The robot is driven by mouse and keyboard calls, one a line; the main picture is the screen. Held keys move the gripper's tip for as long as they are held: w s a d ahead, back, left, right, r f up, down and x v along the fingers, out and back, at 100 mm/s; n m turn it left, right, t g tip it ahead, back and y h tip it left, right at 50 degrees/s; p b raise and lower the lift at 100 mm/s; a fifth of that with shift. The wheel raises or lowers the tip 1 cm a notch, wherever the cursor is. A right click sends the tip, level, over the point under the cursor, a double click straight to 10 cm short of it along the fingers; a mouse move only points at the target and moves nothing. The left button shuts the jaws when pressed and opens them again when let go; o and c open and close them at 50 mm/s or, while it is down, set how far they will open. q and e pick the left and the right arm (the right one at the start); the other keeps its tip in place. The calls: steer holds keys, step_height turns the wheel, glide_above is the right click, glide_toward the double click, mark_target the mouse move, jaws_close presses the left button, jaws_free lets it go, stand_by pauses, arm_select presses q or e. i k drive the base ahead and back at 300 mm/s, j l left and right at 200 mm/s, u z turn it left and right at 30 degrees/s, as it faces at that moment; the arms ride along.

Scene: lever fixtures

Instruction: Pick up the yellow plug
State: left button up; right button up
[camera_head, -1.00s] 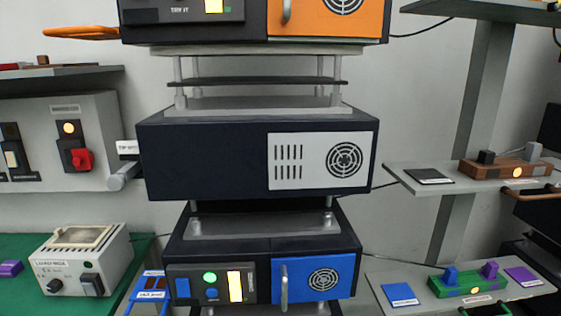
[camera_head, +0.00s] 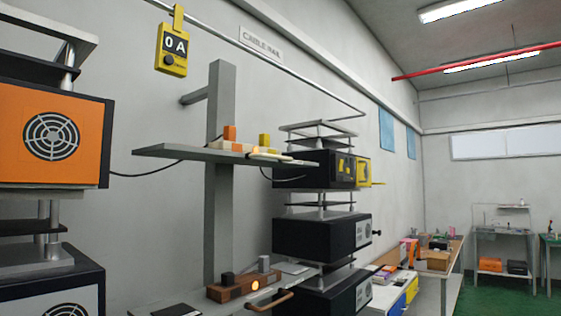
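A small yellow plug (camera_head: 265,140) stands upright at the right end of a pale base (camera_head: 240,147) on the upper wall shelf (camera_head: 160,151). An orange plug (camera_head: 229,133) stands on the same base, to its left. The two plugs are apart. The yellow plug's lower end is hidden in or behind the base. Neither of my grippers shows in the head view.
A lower shelf holds a brown block (camera_head: 233,288) with a dark and a grey plug. Stacked dark units (camera_head: 315,235) stand right of the shelf post (camera_head: 219,200); an orange-fronted unit (camera_head: 50,135) is at left. A yellow meter (camera_head: 173,50) hangs above.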

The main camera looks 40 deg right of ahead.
mark_target(264, 140)
steer(key=l+z, duration=0.1)
steer(key=z, duration=0.95)
